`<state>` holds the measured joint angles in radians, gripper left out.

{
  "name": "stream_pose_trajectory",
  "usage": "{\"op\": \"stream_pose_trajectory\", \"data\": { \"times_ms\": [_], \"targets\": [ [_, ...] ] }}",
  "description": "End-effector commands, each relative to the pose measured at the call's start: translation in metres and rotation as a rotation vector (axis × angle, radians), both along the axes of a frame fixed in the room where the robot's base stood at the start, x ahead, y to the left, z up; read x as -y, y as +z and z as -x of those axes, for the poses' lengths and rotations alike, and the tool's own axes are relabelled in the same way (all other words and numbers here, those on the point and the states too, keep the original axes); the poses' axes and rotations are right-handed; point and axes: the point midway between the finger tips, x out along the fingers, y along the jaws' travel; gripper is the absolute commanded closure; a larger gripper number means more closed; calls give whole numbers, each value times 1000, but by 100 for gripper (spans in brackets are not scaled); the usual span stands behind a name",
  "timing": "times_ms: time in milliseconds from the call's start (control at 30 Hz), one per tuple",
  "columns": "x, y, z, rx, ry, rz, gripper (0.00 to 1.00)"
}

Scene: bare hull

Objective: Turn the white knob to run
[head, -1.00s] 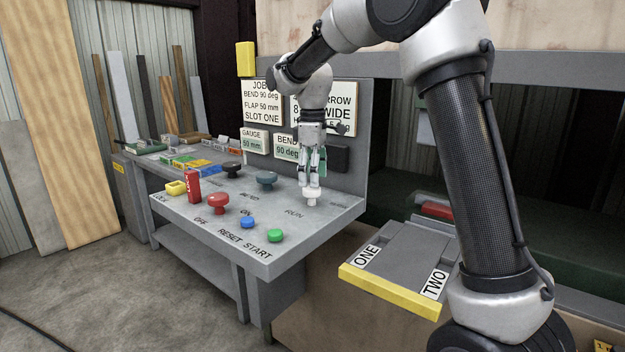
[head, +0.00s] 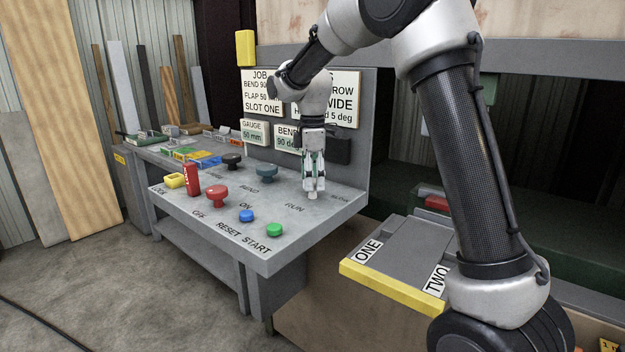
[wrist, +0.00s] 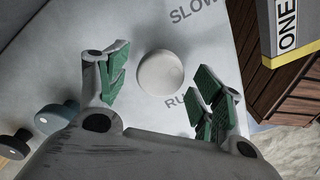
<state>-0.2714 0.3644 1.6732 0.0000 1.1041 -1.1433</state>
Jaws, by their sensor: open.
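The white knob (head: 312,195) is a small round knob on the grey sloping control panel (head: 330,212). The "RUN" label lies just in front of it in the head view. In the wrist view the knob (wrist: 160,73) shows as a pale disc with "SLOW" and part of "RUN" printed near it. My gripper (head: 314,188) points down over the knob. In the wrist view its green-padded fingers (wrist: 163,88) stand apart on either side of the knob, with gaps between pads and knob. Any pointer mark on the knob cannot be made out.
A dark teal knob (head: 268,171), a black knob (head: 232,160) and a red knob (head: 217,193) stand left on the panel. Blue (head: 246,216) and green (head: 274,230) buttons are in front. The upright sign board (head: 355,170) rises close behind my gripper.

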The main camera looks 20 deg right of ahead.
Motion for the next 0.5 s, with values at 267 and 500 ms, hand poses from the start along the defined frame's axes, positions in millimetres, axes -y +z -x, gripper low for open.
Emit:
{"op": "stream_pose_trajectory", "data": {
  "times_ms": [267, 500],
  "targets": [
    [0, -6, 0, 0, -1, 0, 33],
    [0, -6, 0, 0, -1, 0, 66]
  ]
}}
